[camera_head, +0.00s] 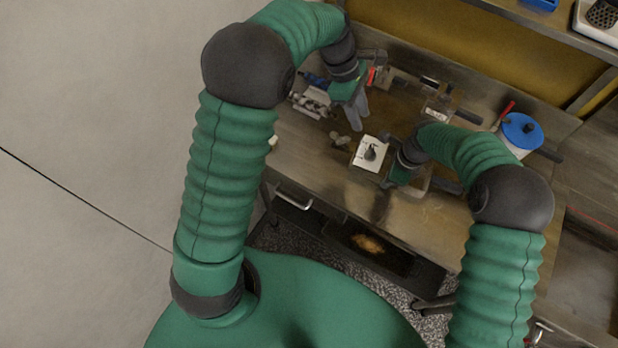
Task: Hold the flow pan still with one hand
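I cannot pick out the flow pan for certain. A dark tray-like recess (395,258) with a golden-brown patch shows below the bench's front edge. My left gripper (355,112) is over the back left of the bench, its grey fingers pointing down. The gap between them is too small to judge. My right gripper (388,182) is low over the bench's front middle, just right of a white card (362,163) with a dark shape on it. Its fingers are mostly hidden behind its own body.
A blue-lidded white tub (522,132) stands at right, beside a red-handled tool (507,108). A shelf (540,22) runs along the back. Bare floor (90,120) lies left.

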